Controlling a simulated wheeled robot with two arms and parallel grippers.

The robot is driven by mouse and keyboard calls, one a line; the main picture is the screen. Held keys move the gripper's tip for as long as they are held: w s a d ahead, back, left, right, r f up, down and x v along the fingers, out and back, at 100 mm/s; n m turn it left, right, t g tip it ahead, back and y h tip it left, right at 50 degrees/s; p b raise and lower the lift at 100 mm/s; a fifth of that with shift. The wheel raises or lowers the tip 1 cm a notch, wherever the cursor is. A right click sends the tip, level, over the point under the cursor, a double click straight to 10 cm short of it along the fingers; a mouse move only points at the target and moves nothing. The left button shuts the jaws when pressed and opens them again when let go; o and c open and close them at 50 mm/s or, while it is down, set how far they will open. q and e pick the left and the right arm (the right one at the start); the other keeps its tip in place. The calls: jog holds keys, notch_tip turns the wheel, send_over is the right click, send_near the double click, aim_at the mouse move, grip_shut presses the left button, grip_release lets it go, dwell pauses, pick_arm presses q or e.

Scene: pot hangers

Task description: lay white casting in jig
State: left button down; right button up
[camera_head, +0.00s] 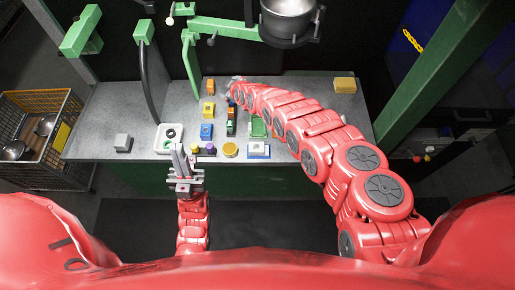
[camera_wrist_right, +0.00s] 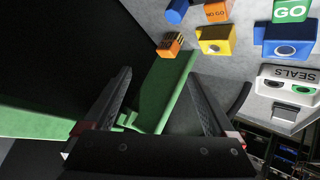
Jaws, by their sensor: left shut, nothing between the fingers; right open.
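A white piece (camera_head: 258,147) sits on a blue-edged base (camera_head: 258,156) near the bench's front edge; it looks like the casting, but I cannot tell whether this base is the jig. A green holder (camera_head: 258,127) stands just behind it, partly beside my right arm. My left gripper (camera_head: 180,152) is shut and empty, upright at the front edge below the white seals tray (camera_head: 160,146). My right gripper (camera_head: 234,82) is far back on the bench, small in the head view. In the right wrist view its open fingers (camera_wrist_right: 164,92) have a green bar (camera_wrist_right: 165,88) showing between them.
Yellow (camera_head: 208,109) and blue (camera_head: 206,131) blocks stand mid-bench, with an orange block (camera_wrist_right: 170,44) near the bar. A round yellow piece (camera_head: 230,150) lies in front. A grey block (camera_head: 122,142) sits left. The bench's back right is mostly clear around a yellow box (camera_head: 344,85).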

jog(key=s+d+n+g+h, duration=0.1)
jog(key=s+n+g+h, duration=0.15)
jog(key=s+g, duration=0.35)
notch_tip(320, 180, up, 3)
jog(key=n+g+h, duration=0.3)
jog(key=n, duration=0.1)
send_over(256, 147)
jog(key=s, duration=0.2)
jog(key=shift+y, duration=0.25)
jog(key=f+b, duration=1)
jog(key=f, duration=0.1)
jog(key=shift+w+a+f+b, duration=0.15)
jog(key=shift+a+b, duration=0.1)
jog(key=shift+b, duration=0.1)
jog(key=shift+w+d+f+p, duration=0.15)
jog(key=shift+f+p, duration=0.3)
jog(key=shift+f, duration=0.6)
jog(key=shift+w+d+f+p, duration=0.15)
jog(key=shift+f+p, duration=0.25)
jog(key=shift+f, duration=1.3)
grip_shut()
